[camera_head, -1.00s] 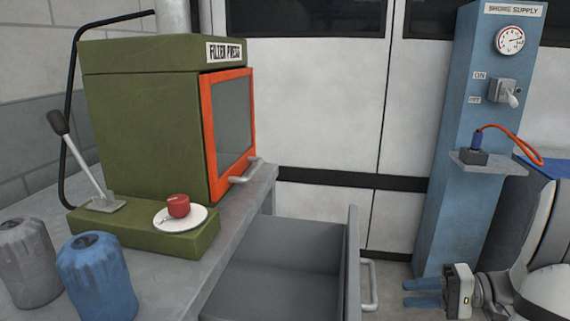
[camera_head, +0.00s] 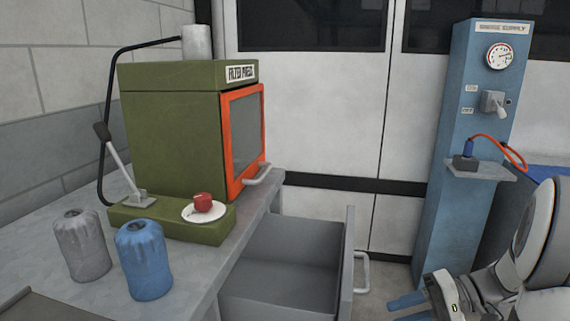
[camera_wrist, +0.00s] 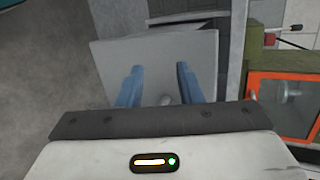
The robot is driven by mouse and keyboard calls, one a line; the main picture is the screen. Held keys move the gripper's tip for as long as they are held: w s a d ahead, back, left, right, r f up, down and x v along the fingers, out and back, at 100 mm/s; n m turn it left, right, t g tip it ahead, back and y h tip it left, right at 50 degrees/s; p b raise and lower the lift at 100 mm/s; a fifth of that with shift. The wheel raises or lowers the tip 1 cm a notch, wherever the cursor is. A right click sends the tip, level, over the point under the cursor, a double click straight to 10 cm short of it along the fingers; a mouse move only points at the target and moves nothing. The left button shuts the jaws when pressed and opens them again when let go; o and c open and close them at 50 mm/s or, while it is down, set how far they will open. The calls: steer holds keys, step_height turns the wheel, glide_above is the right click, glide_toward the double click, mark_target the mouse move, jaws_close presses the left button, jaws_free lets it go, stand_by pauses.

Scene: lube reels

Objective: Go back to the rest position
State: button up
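My gripper (camera_head: 405,305) is at the lower right of the head view, with part of my arm behind it. In the wrist view its two blue fingers (camera_wrist: 158,86) stand well apart, and I see nothing held between them. An open grey drawer (camera_head: 347,262) with a light handle is left of my gripper in the head view, apart from it. A pale grey surface (camera_wrist: 150,52) shows beyond the fingers in the wrist view.
The green filter press (camera_head: 172,130) stands on the grey bench, its orange-framed door shut. A white plate (camera_head: 190,215) with a red object (camera_head: 203,202) sits on its base. Grey (camera_head: 82,246) and blue (camera_head: 144,262) canisters stand nearby. A blue shore supply post (camera_head: 455,130) rises behind my arm.

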steer(key=s+a+r+h+p, duration=0.2)
steer(key=s+r+h+p, duration=0.1)
steer(key=r+p, duration=0.3)
steer(key=s+a+r+n+t+h+p, duration=0.1)
steer(key=s+a+r+h+p, duration=0.2)
steer(key=r+h+p, duration=0.2)
steer(key=s+a+r+n+h+p, duration=0.1)
steer(key=s+a+r+h+p, duration=0.2)
steer(key=r+p, duration=0.6)
steer(key=shift+s+a+r+h, duration=0.25)
steer(key=shift+s+r+h, duration=0.25)
steer(key=shift+r+h, duration=0.45)
